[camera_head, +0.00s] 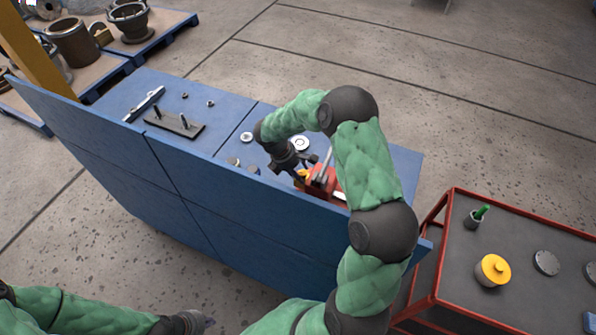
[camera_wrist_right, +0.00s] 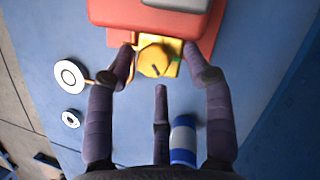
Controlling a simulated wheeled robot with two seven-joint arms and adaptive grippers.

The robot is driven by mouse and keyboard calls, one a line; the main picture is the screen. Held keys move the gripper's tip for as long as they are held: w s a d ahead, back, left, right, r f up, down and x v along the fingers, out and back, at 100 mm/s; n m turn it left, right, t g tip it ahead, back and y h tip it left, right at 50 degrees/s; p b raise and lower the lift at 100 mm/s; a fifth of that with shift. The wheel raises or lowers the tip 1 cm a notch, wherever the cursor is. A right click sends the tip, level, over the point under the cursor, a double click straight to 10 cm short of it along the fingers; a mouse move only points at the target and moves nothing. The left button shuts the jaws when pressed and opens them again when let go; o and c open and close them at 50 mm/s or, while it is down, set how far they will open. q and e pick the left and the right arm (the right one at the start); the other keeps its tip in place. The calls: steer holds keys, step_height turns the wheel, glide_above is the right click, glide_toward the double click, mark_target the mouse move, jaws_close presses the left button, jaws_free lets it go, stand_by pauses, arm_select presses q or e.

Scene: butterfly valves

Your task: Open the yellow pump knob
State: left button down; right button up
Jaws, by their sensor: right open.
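The yellow pump knob (camera_wrist_right: 154,61) sits on a yellow block at the front of a red pump body (camera_wrist_right: 203,35) in the right wrist view. My right gripper (camera_wrist_right: 158,50) is open, with one finger on each side of the knob and a third finger below it. I cannot tell whether any finger touches the knob. In the head view my right gripper (camera_head: 308,168) is at the red pump (camera_head: 322,182) on the blue bench, with a bit of yellow (camera_head: 301,174) showing beside it. My left gripper (camera_head: 192,322) is low at the bottom left, away from the bench; its fingers are unclear.
The blue bench (camera_head: 225,88) carries a dark plate with pegs (camera_head: 174,124) and white rings (camera_head: 300,143). A blue and white cylinder (camera_wrist_right: 183,140) stands near my right gripper. A red-framed cart (camera_head: 520,225) at right holds a yellow cylinder (camera_head: 492,270) and grey discs.

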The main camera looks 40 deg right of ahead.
steer(key=shift+w+r, duration=0.15)
steer(key=shift+r, duration=0.4)
arm_select(q)
steer(key=shift+d, duration=0.1)
arm_select(e)
steer(key=v, duration=0.7)
steer(key=shift+a, duration=0.15)
arm_select(q)
steer(key=shift+r, duration=0.1)
